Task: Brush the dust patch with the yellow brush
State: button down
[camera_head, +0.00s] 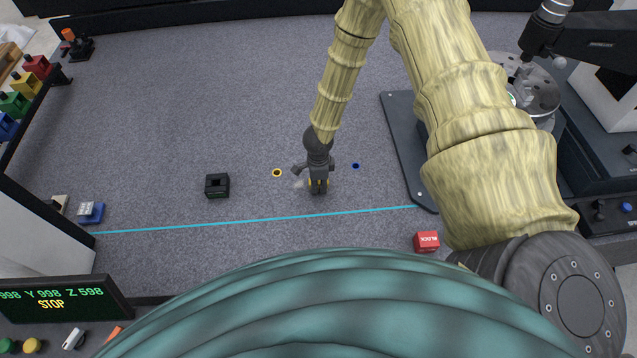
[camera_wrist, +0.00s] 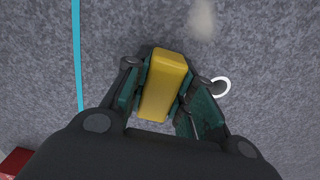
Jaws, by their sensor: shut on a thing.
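My gripper (camera_head: 318,186) is low over the grey granite surface, near the middle of the head view. It is shut on the yellow brush (camera_wrist: 166,85), which sits between the two finger pads in the wrist view. In the head view only slivers of yellow show beside the dark fingers. The dust patch (camera_wrist: 203,18) is a pale, blurry smudge at the top of the wrist view, apart from the brush there. In the head view the dust patch (camera_head: 299,184) lies just left of my gripper. The brush's lower end is hidden, so I cannot tell whether it touches the surface.
A black square block (camera_head: 217,185) stands left, and a red block (camera_head: 427,241) lies lower right beyond a cyan line (camera_head: 250,221). A yellow ring (camera_head: 277,173) and a blue ring (camera_head: 355,166) flank my gripper. A white ring (camera_wrist: 221,87) is beside the fingers. A dark plate (camera_head: 405,130) is right.

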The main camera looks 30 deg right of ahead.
jog(key=shift+w+d+r+p, duration=0.15)
jog(key=shift+w+d+p, duration=0.15)
jog(key=shift+w+p, duration=0.65)
jog(key=shift+s+p, duration=0.1)
jog(key=shift+p, duration=0.5)
jog(key=shift+w+d+p, duration=0.3)
jog(key=shift+w+p, duration=0.3)
jog(key=shift+p, duration=0.35)
jog(key=shift+w+d+f, duration=0.15)
jog(key=shift+w+f, duration=0.05)
jog(key=shift+w, duration=0.05)
jog(key=shift+w+d, duration=0.2)
jog(key=shift+w, duration=0.3)
jog(key=shift+w+r, duration=0.1)
jog(key=shift+r, duration=0.05)
jog(key=shift+r+p, duration=0.35)
jog(key=shift+r, duration=0.35)
